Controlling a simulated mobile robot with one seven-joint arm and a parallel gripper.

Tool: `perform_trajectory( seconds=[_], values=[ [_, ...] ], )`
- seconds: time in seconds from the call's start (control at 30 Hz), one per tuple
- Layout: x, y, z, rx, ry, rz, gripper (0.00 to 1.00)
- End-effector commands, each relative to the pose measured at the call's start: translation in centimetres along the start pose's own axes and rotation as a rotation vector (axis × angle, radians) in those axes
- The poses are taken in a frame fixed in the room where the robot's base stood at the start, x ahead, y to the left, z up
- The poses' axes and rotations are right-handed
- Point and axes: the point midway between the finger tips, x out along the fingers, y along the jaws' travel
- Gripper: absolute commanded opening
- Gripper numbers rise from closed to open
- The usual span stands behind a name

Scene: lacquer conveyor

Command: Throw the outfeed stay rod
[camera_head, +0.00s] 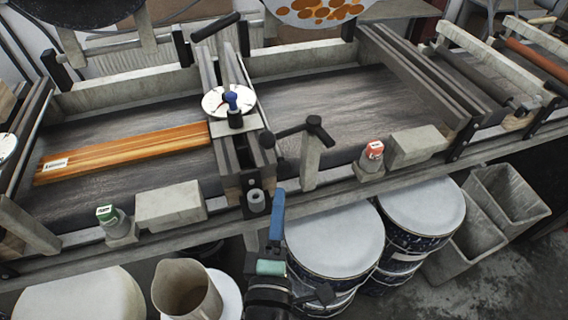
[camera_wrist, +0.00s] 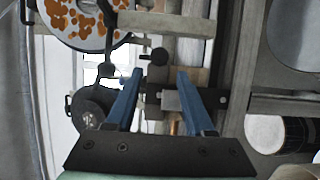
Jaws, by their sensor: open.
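A black bar handle (camera_head: 296,130) with knobbed ends sits atop a pale post at the conveyor's front rail, right of the center gate; it may be the outfeed stay rod, but I cannot tell for sure. A dark round knob (camera_wrist: 159,56), perhaps its end, shows beyond my fingers in the wrist view. My gripper (camera_head: 278,205) is below and in front of this handle, apart from it.
An orange striped board (camera_head: 125,152) lies on the left belt; the right belt (camera_head: 340,100) is bare. A round white dial (camera_head: 216,102) tops the center gate. Green (camera_head: 106,213) and red (camera_head: 375,149) buttons are on the front rail. Drums (camera_head: 335,240) and grey bins (camera_head: 505,200) stand below.

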Motion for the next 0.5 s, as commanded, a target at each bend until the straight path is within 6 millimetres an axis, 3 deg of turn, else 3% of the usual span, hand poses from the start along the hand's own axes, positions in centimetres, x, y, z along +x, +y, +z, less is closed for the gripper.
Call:
perform_trajectory(
  seconds=[0.3, 0.5],
  values=[
    [5.9, 0.3, 0.0, 0.003, -0.001, 0.001, 0.53],
    [8.5, 0.2, 0.0, 0.003, -0.001, 0.001, 0.53]
  ],
)
